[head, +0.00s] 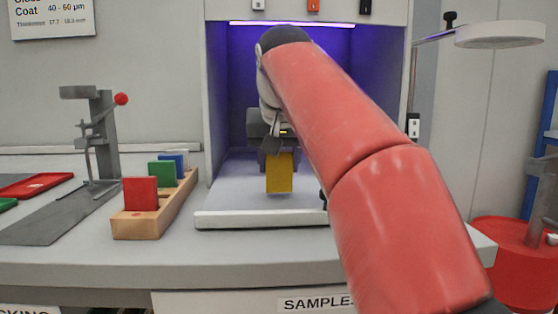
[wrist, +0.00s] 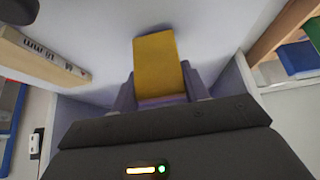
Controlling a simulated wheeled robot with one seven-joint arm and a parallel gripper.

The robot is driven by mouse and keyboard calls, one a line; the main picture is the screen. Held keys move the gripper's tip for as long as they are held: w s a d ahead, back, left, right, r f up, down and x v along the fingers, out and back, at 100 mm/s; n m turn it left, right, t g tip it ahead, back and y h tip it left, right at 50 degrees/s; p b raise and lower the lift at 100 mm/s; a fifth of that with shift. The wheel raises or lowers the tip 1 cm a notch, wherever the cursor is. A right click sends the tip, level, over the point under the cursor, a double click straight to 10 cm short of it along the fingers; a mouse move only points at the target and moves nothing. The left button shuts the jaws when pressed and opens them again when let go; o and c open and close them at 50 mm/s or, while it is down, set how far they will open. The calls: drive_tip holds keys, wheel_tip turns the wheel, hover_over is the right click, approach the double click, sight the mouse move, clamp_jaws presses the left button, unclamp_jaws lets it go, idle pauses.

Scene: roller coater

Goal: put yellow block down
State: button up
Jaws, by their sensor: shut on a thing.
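The yellow block (head: 279,173) is a flat upright slab at the mouth of the purple-lit booth, over the pale tray (head: 262,220). My gripper (head: 276,157) is shut on its upper part from above. In the wrist view the yellow block (wrist: 160,68) stands out between my gripper's fingers (wrist: 171,98). In the head view the block's lower edge looks slightly above the tray floor, but I cannot tell for certain whether it touches. My red arm hides the right side of the booth and tray.
A wooden rack (head: 152,220) holding a red block (head: 140,194), a green block (head: 162,174) and a blue block (head: 175,160) stands left of the tray. A grey stand (head: 102,135) is further left. The booth's side walls (head: 216,95) bound the space. The tray's left part is clear.

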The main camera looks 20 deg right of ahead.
drive_tip(key=shift+f+b, duration=0.45)
drive_tip(key=shift+f, duration=0.2)
drive_tip(key=o, duration=1)
drive_tip(key=shift+r, duration=0.1)
drive_tip(key=shift+o, duration=0.2)
